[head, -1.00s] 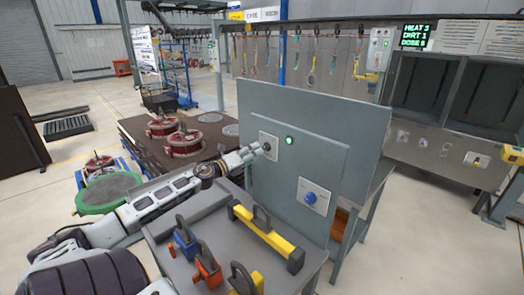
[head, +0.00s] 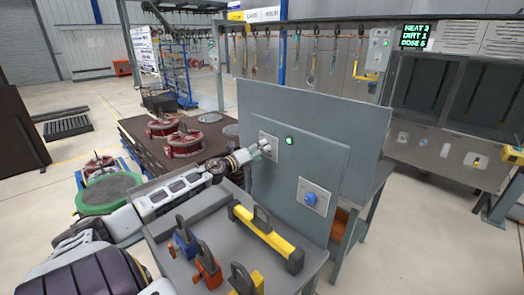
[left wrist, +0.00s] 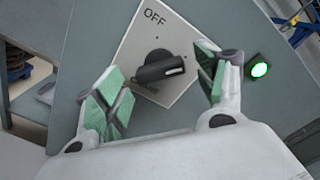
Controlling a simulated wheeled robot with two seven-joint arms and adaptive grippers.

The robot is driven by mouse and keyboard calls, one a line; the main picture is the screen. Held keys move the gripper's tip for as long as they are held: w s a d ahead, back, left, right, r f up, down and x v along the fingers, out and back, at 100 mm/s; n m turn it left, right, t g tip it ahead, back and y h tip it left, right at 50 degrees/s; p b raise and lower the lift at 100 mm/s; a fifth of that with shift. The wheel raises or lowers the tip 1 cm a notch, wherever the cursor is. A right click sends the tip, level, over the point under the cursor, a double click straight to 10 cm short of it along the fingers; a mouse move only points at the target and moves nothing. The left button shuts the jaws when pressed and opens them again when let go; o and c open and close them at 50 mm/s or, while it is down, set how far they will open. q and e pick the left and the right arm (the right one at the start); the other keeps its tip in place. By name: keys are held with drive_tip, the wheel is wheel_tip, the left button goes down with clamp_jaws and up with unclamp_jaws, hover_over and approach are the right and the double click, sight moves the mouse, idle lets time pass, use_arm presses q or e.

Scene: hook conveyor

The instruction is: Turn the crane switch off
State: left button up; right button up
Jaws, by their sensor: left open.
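The crane switch is a black rotary knob (left wrist: 160,67) on a pale square plate (left wrist: 178,32) marked OFF at its upper left. The knob's white mark points right in the left wrist view, away from the OFF word; lettering below the knob is partly hidden. My left gripper (left wrist: 160,88) is open, with one green-padded finger on each side of the knob and no clear contact. In the head view, my left gripper (head: 262,150) is at the plate (head: 269,141) and covers the knob. My right gripper is not in view.
A green lamp (head: 289,140) glows right of the switch on the grey panel (head: 330,120). A blue button (head: 310,198) sits lower right. On the bench below stand a yellow bar (head: 265,235), an orange clamp (head: 207,265) and a blue clamp (head: 185,243). Items hang from an overhead rail behind.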

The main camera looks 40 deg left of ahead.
use_arm(q)
drive_tip(key=shift+w, duration=0.7)
drive_tip(key=shift+c, duration=0.2)
drive_tip(key=c, duration=1)
